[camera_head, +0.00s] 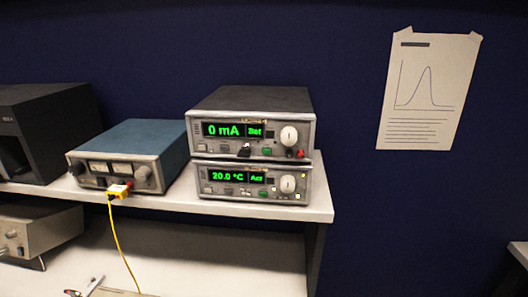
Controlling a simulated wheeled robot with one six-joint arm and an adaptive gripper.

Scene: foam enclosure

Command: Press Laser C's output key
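Two stacked instruments stand at the right end of the shelf. The upper unit (252,104) has a green display reading "0 mA Set". Its front has a white knob (289,136), a black key-like part (244,149), a green button (266,152) and a red part (301,154). Small tags above the displays are too blurred to read, so I cannot tell which unit is Laser C. My gripper is not in view.
A blue-topped box with two meters (140,141) stands left of the stack, with a yellow connector (119,191) and cable hanging down. A black box (50,125) is further left. The shelf (320,207) ends just right of the stack. A paper chart (428,90) hangs on the wall.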

